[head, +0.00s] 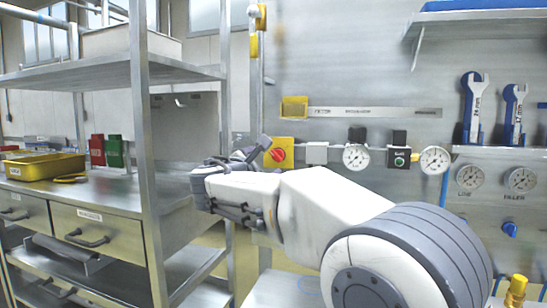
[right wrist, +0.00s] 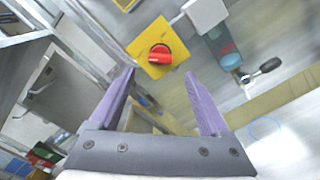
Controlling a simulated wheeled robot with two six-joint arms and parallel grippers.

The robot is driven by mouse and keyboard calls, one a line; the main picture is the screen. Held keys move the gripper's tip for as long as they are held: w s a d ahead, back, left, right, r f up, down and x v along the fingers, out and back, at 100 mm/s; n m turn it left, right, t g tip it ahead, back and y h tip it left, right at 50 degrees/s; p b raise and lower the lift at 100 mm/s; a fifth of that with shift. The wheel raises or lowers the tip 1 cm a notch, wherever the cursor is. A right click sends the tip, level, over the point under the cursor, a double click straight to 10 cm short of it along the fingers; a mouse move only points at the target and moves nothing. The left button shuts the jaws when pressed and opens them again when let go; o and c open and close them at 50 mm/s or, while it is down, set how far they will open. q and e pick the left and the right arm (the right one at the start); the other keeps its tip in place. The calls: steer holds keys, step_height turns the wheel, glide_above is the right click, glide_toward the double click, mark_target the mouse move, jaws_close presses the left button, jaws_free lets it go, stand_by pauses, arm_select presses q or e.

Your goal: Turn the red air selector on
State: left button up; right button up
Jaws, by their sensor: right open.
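The red air selector (head: 278,155) is a red knob on a yellow square plate on the steel wall panel, in the middle of the head view. It also shows in the right wrist view, where the red knob (right wrist: 159,54) sits on its yellow plate (right wrist: 142,47) beyond and between the fingertips. My right gripper (head: 255,148) is beside the selector's left side in the head view. In the right wrist view its two purple fingers (right wrist: 161,72) are spread apart with nothing between them, and they appear short of the knob. My left gripper is not in view.
A steel shelf rack (head: 143,150) stands at left with a yellow tray (head: 44,167). Blue wrenches (head: 474,105) hang at right.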

mark_target(274, 157)
steer(key=p+x, duration=0.1)
steer(key=x, duration=0.5)
steer(key=shift+w+d+p, duration=0.1)
steer(key=shift+w+p, duration=0.1)
steer(key=shift+p, duration=0.1)
steer(key=shift+c, duration=0.3)
